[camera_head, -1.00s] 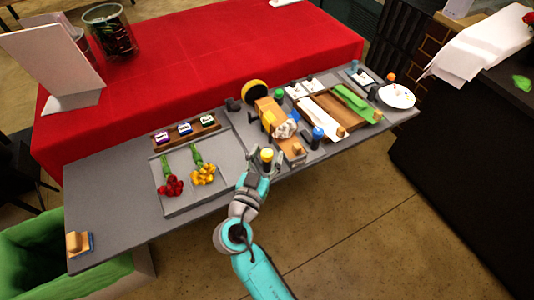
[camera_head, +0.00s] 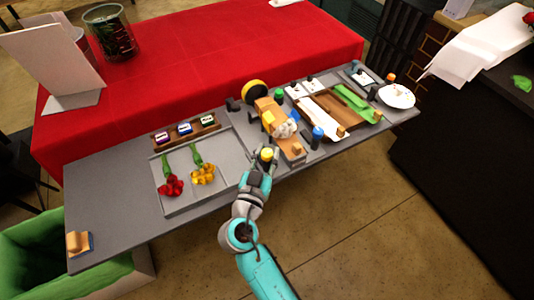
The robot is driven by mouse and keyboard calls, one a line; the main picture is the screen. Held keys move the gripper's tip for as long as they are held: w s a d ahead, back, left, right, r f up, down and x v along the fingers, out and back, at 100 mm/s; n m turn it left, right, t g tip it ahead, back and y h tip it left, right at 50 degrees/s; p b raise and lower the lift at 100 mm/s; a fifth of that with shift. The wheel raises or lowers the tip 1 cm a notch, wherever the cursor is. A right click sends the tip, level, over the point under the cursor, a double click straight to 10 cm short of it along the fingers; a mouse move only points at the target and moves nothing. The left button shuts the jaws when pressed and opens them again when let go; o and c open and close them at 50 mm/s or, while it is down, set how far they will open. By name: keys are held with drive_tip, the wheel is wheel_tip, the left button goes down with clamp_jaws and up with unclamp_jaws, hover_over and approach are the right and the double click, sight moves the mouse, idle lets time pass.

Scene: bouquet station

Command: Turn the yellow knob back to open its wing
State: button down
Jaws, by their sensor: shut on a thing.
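The yellow knob (camera_head: 267,153) stands at the front edge of the grey table, near its middle. My gripper (camera_head: 264,161) reaches it from the front and is shut on it, with the yellow top showing above the fingers. Just behind is a wooden fixture (camera_head: 292,148) with an orange-tan block (camera_head: 268,112) and a pale crumpled bundle (camera_head: 285,129) on it. I cannot tell which part is the yellow knob's wing or how far it is turned. The fingertips are small and partly hidden by my wrist.
A blue-topped post (camera_head: 317,135) stands close on the right, a green one (camera_head: 279,95) behind. A wooden tray (camera_head: 323,102) holds white and green strips. On the left, a grey tray (camera_head: 180,206) holds red and yellow flowers. A white plate (camera_head: 397,96) is at far right.

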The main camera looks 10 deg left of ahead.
drive_tip(key=shift+n+y, duration=1.9)
drive_tip(key=shift+y, duration=1.1)
drive_tip(key=shift+n+g+y, duration=0.3)
drive_tip(key=shift+n+y, duration=0.6)
drive_tip(key=shift+y, duration=0.5)
drive_tip(key=c, duration=0.8)
unclamp_jaws()
drive_tip(key=v, duration=1.2)
